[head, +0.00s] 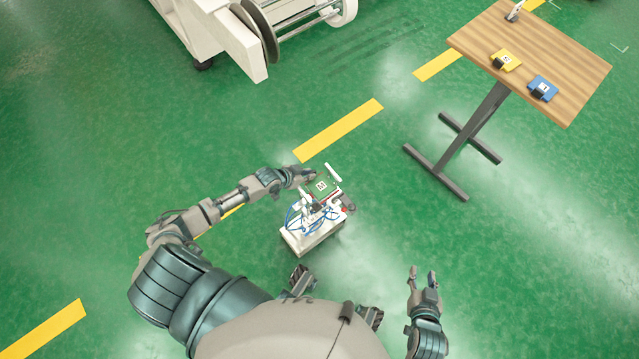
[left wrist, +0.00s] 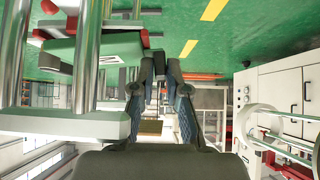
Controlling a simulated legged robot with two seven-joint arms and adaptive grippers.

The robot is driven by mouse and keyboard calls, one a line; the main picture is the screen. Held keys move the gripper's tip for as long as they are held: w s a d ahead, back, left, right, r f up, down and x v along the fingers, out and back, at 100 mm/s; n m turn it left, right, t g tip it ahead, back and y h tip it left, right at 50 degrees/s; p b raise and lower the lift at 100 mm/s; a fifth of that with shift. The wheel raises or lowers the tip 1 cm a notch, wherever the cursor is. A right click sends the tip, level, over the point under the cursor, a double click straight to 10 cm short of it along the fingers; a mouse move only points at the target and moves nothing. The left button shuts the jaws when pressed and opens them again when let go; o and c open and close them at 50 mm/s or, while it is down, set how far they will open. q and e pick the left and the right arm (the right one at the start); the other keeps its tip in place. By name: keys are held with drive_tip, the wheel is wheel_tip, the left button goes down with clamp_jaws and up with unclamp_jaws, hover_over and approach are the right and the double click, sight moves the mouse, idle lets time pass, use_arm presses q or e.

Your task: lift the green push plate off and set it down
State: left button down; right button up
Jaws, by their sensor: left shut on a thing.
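The green push plate (head: 320,188) with a white marker lies on a small white machine (head: 306,240) in the middle of the head view. My left gripper (head: 311,174) reaches it from the left and is shut at its edge. In the left wrist view, the plate (left wrist: 115,47) shows at the upper left, partly hidden behind metal rods, and the fingers (left wrist: 160,72) close near its end. The exact grip spot is small and dark. My right gripper (head: 422,275) is open and empty, away from the machine at the lower right.
A wooden table (head: 545,50) stands at the upper right. It bears a yellow plate (head: 506,61) and a blue plate (head: 543,87) with dark handles, with bare wood around them. Blue hoses and a white bar (head: 333,172) sit close around the green plate.

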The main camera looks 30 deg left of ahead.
use_arm(q)
drive_tip(key=shift+d, duration=0.15)
use_arm(e)
drive_tip(key=shift+d, duration=0.3)
drive_tip(key=shift+a, duration=0.15)
use_arm(q)
drive_tip(key=shift+r+p, duration=0.8)
drive_tip(key=shift+r, duration=0.25)
drive_tip(key=shift+r+p, duration=1.55)
drive_tip(key=shift+r, duration=0.15)
use_arm(e)
wheel_tip(320, 180, up, 6)
drive_tip(key=shift+w+r+t, duration=0.2)
drive_tip(key=shift+w+t, duration=0.1)
drive_tip(key=shift+w, duration=0.05)
